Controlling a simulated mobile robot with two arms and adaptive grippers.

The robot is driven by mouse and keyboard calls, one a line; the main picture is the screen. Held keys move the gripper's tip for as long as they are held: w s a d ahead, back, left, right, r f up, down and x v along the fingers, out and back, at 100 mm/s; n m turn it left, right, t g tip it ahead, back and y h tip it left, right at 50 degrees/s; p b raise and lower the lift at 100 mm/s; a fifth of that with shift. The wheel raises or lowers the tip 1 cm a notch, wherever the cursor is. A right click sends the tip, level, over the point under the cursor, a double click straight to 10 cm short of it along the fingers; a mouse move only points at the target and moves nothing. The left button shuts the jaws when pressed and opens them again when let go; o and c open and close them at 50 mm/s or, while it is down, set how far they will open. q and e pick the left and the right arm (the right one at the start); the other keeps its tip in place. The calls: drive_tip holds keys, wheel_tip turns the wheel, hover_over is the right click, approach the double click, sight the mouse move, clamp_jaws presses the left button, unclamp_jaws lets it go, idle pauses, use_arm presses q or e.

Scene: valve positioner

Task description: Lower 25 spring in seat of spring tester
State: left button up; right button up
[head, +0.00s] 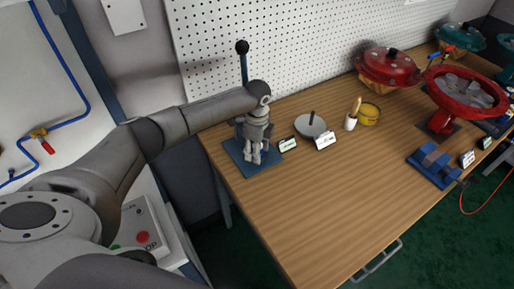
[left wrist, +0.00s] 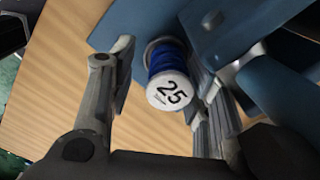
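The spring tester shows in the head view as a blue base plate (head: 237,163) with a blue post topped by a black knob (head: 242,47), at the table's left end. My left gripper (head: 255,158) points down over this base. In the left wrist view, the 25 spring (left wrist: 170,85) is blue with a white end cap marked 25. Its far end meets a grey ring-shaped seat (left wrist: 153,45) on the blue tester; how deep it sits is unclear. The fingers of my left gripper (left wrist: 160,88) stand either side of the spring, with a visible gap at the left finger. My right gripper is not in view.
On the table (head: 300,215), a grey disc with a peg (head: 311,126), a white cup (head: 350,122), a yellow tin (head: 369,113) and small label cards stand right of the tester. A blue vise (head: 434,165) and red valve parts (head: 466,90) are farther right. The front middle is clear.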

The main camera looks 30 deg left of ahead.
use_arm(q)
drive_tip(key=shift+w+a+r, duration=0.1)
drive_tip(key=shift+w+r, duration=0.25)
drive_tip(key=shift+w, duration=0.1)
drive_tip(key=shift+r, duration=0.2)
wheel_tip(320, 180, up, 10)
drive_tip(key=shift+s+f, duration=0.1)
drive_tip(key=shift+s+r, duration=0.2)
drive_tip(key=shift+r, duration=0.45)
drive_tip(key=shift+f, duration=0.1)
